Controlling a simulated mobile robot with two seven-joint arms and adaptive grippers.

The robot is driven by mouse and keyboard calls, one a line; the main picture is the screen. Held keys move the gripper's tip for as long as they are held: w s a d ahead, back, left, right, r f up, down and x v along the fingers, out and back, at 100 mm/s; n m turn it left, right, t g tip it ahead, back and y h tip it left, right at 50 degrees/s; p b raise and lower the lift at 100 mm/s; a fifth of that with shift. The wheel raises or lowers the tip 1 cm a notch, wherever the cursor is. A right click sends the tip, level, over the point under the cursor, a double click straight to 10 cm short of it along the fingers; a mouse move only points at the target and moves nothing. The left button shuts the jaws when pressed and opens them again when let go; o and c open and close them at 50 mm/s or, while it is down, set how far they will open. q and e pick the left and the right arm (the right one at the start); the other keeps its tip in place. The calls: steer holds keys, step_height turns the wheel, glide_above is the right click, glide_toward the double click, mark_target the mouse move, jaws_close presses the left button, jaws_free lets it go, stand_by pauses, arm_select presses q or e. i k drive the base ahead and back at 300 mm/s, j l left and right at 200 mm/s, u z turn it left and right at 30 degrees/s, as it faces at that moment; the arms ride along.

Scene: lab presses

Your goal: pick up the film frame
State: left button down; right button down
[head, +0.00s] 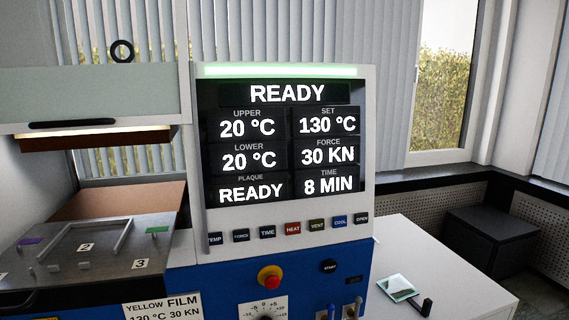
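A small flat square frame with a pale, glassy greenish middle, which looks like the film frame (397,287), lies on the white table to the right of the press.
The blue and white press (220,280) with a lit display (290,140) stands left of the white table (455,275). A metal plate (110,262) with bars and number labels is at the left. The table's right part is clear. A dark box (490,235) stands behind.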

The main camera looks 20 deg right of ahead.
mark_target(397, 287)
steer(key=z, duration=1.55)
